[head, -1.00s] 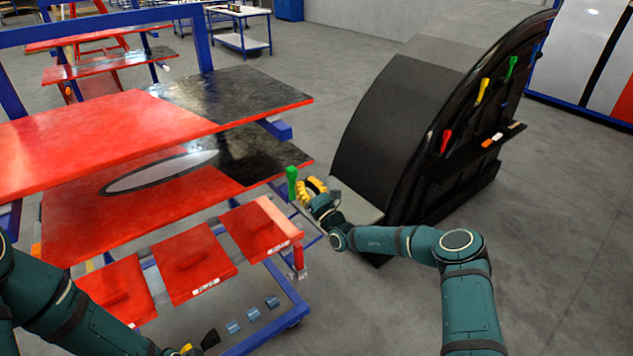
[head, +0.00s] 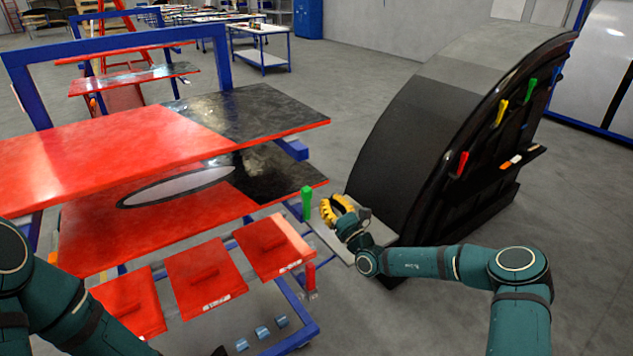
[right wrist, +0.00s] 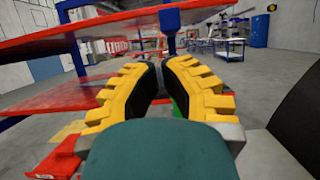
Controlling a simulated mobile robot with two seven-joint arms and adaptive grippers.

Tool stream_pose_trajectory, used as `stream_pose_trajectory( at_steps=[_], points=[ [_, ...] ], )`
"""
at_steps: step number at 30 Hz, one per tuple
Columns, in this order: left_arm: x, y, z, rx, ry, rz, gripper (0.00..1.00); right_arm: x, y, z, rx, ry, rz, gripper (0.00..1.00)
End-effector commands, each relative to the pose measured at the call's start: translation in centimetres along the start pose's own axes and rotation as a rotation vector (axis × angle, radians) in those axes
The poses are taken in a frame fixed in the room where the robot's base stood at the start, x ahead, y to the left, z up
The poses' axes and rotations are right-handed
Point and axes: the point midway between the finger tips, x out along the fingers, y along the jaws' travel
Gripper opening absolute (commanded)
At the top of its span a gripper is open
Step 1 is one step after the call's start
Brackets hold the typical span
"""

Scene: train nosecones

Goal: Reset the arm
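My right arm reaches in from the lower right in the head view. Its yellow gripper (head: 337,208) is beside a green clamp handle (head: 307,203), between the red-and-black panel rack and the large dark curved nosecone. In the right wrist view, the yellow fingers (right wrist: 160,62) bend toward each other and their tips nearly meet, with nothing seen held between them. A bit of green shows behind the right finger. My left arm comes in from the lower left; only a dark tip of its gripper (head: 220,351) shows at the bottom edge.
The rack's red upper panel (head: 90,150) and lower panel (head: 105,245) are left of my right gripper. Several red plates, one of them (head: 205,275), sit below. The nosecone (head: 425,130) stands close behind the right forearm. Grey floor (head: 590,210) is clear at right.

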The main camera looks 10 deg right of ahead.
Motion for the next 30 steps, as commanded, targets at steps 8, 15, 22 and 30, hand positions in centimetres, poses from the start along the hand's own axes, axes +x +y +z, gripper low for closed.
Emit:
stream_pose_trajectory(
  at_steps=[8, 15, 22, 30],
  points=[
    [1.6, -0.6, 0.3, 0.001, -0.003, -0.002, 0.0, -2.9, 12.9, -4.5, -0.092, 0.16, 0.43, 0.0],
    [3.5, -1.2, 0.7, 0.002, -0.006, -0.004, 0.0, -13.1, 24.8, -10.4, -0.301, 0.371, 0.966, 0.0],
    [5.8, -2.0, 1.1, 0.002, -0.009, -0.007, 0.0, -27.0, 28.8, -15.4, -0.674, 0.542, 1.485, 0.0],
    [8.4, -3.0, 1.6, 0.003, -0.015, -0.011, 0.0, -37.0, 25.4, -17.6, -1.257, 0.527, 1.872, 0.0]
  ],
)
